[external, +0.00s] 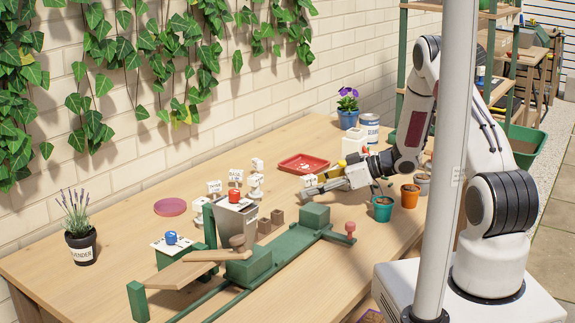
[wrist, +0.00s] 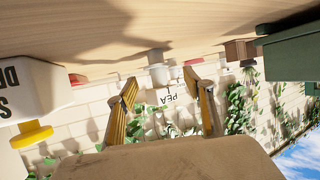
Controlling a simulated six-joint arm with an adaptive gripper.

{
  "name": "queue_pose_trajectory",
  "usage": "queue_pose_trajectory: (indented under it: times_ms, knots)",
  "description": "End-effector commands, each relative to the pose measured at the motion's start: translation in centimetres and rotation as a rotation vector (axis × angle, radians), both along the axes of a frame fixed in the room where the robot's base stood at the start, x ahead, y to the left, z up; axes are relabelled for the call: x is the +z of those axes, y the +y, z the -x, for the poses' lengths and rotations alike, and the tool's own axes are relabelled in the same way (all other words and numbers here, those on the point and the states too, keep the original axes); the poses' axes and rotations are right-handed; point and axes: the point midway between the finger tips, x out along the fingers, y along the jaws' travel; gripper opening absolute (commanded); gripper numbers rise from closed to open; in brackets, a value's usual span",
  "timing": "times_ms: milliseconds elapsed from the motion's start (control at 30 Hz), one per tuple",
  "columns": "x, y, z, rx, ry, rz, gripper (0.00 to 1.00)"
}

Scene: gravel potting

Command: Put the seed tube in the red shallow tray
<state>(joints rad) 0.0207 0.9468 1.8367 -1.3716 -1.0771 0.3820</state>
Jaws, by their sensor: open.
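The red shallow tray (external: 303,163) lies on the bench in the external view, behind my gripper's tips. My gripper (external: 314,184) is open and low over the bench, pointing left. A small white labelled piece (external: 308,181) shows at its fingertips; I cannot tell whether it is between them or beyond them. In the wrist view, a white cylinder (wrist: 158,73) and a card reading PEA (wrist: 172,97) show between the spread fingers (wrist: 162,85). Which piece is the seed tube is not clear. A red strip at the left of the wrist view may be the tray.
A white bottle with a yellow spout (wrist: 30,100) is close beside my gripper. A green wooden fixture (external: 262,262) stands in front, with a grey bin (external: 235,222) beside it. Teal (external: 382,209) and orange (external: 410,196) pots stand at right.

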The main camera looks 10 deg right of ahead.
Motion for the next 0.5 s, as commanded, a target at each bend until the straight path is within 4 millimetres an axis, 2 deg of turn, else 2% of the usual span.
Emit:
queue_pose_trajectory:
  times_ms: [200,500]
  knots:
    - [-0.55,1.21,-0.48,0.000,-0.001,0.000,0.52]
    - [-0.55,1.23,-0.52,-0.001,0.000,0.000,0.52]
